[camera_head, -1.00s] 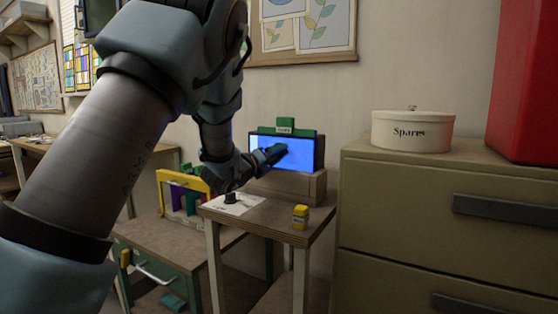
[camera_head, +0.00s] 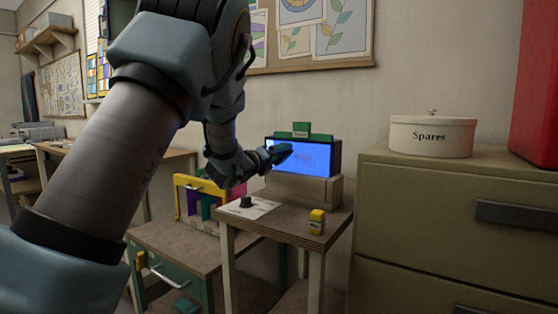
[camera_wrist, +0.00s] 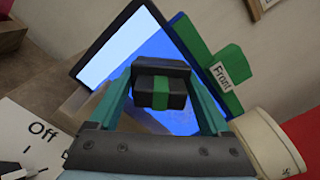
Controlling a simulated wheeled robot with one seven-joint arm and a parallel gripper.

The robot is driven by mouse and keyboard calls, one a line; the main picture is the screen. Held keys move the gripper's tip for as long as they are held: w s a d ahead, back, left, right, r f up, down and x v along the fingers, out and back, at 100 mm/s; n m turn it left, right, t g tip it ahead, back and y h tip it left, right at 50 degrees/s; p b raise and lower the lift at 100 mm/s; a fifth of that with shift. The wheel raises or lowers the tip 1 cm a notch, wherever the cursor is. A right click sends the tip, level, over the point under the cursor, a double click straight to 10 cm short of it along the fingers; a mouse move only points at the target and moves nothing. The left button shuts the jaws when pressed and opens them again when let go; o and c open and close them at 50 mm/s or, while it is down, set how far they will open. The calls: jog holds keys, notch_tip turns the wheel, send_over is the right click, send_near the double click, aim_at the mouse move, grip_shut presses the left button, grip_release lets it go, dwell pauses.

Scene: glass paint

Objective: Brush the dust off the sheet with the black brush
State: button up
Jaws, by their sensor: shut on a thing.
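The sheet (camera_head: 318,157) is a blue-lit pane standing upright in a black frame with a green strip on top. A faint smudge shows near its middle. In the wrist view the sheet (camera_wrist: 145,50) is pale on the left and deep blue on the right; the green tab beside it reads "Front". My gripper (camera_head: 279,154) is in front of the sheet's left part. In the wrist view my gripper (camera_wrist: 160,68) is shut on the black brush (camera_wrist: 148,99), which has a green band. The brush hides part of the sheet, and I cannot tell whether it touches it.
A small table (camera_head: 282,226) carries the frame's stand, a white card with a black knob (camera_head: 246,203) and a yellow pot (camera_head: 317,221). "Off" shows on the card in the wrist view (camera_wrist: 42,130). A drawer cabinet with a "Spares" tin (camera_head: 432,136) stands at right.

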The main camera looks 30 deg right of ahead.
aim_at(294, 155)
jog(key=shift+s+d+f+b, duration=0.1)
jog(key=shift+s+d+b, duration=0.2)
jog(key=shift+s, duration=0.15)
jog(key=shift+s+d+f+b, duration=0.1)
jog(key=shift+s+d+b, duration=0.05)
jog(key=shift+s+b, duration=0.2)
jog(key=shift+s+d+r+b, duration=0.1)
jog(key=shift+s+d+b, duration=0.75)
jog(key=shift+s, duration=0.55)
jog(key=shift+s+d+f+b, duration=0.1)
jog(key=shift+s+d+b, duration=0.75)
jog(key=shift+s, duration=0.6)
jog(key=shift+s+d+r+b, duration=0.1)
jog(key=shift+s+d+b, duration=0.5)
jog(key=shift+s+b, duration=0.6)
jog(key=shift+s, duration=0.15)
